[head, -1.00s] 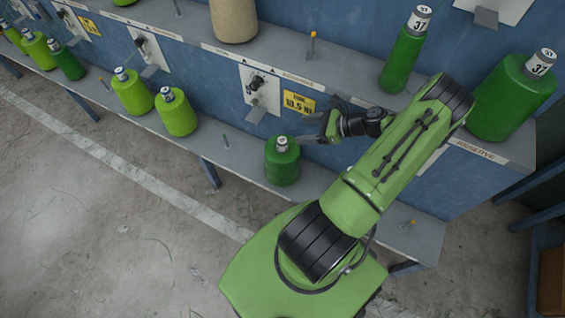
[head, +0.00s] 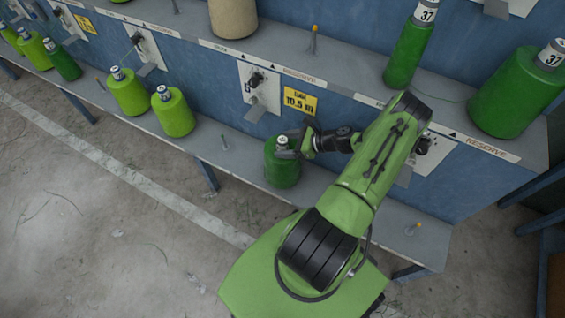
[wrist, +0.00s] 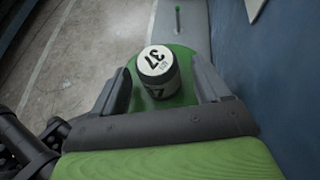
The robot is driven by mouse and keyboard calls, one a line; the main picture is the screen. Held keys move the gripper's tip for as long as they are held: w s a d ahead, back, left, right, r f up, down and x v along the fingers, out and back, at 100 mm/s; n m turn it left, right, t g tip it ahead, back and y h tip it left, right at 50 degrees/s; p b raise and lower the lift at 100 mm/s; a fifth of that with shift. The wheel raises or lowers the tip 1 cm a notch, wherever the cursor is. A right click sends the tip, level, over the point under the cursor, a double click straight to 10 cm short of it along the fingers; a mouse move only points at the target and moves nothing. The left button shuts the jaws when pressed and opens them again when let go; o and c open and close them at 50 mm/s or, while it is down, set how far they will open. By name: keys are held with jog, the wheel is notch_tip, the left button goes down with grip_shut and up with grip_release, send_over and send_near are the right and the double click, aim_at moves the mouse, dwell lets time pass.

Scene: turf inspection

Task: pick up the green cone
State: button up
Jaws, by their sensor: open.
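A dark green cone (head: 282,174) with a pale grey cap stands upright on the lower shelf, below a yellow sign. In the wrist view the cap (wrist: 158,68) reads 37, and the green body (wrist: 185,58) shows behind and around it. My gripper (head: 289,146) is at the top of this cone, coming from the right. In the wrist view the open jaws (wrist: 163,76) have one finger on each side of the cap, with gaps visible. Contact with the cap cannot be seen. The lower part of the cone is hidden in the wrist view.
Two lime cones (head: 127,92) (head: 173,113) stand left on the lower shelf (head: 208,150). A slim green cone (head: 405,55) and a wide green one (head: 510,98) stand on the upper shelf. Bare pegs (head: 224,142) (head: 412,229) rise from the lower shelf. The blue panel (head: 215,75) stands close behind.

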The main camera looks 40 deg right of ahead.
grip_shut()
dwell(0.3)
jog(key=shift+r, duration=0.3)
